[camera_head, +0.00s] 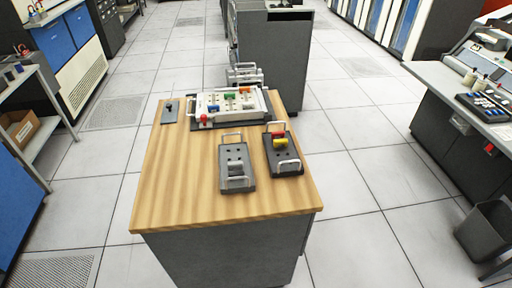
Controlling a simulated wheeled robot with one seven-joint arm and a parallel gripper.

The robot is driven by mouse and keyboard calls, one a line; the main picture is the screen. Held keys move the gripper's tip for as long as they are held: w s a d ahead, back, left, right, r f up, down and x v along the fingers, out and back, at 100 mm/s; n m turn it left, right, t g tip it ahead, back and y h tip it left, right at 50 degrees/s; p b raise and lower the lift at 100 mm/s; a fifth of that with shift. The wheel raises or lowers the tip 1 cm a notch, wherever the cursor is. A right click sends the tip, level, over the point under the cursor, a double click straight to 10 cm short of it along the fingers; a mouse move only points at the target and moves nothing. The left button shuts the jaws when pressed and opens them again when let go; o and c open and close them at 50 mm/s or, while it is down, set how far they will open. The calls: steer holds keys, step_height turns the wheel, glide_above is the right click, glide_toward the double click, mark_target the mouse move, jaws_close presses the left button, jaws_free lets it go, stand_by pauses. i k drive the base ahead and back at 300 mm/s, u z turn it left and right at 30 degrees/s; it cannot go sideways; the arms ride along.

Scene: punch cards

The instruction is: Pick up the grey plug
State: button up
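A grey block with white wire handles (231,184) lies on the wooden table, front of centre. A small raised grey shape (235,165) sits on this block and looks like the grey plug, though grey on grey makes it hard to tell. A dark block (292,157) stands just to the right, with a yellow plug (280,142) and a red plug (277,134) on it. My gripper is not in view.
Behind the blocks is a white plugboard (213,107) with several coloured plugs, and a red knob (204,118) at its front left. A small dark switch plate (170,112) lies at the back left. The table's left and front (175,190) are bare. A grey cabinet (275,50) stands behind.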

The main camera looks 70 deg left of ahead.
mark_target(239, 164)
steer(key=u, duration=2.8)
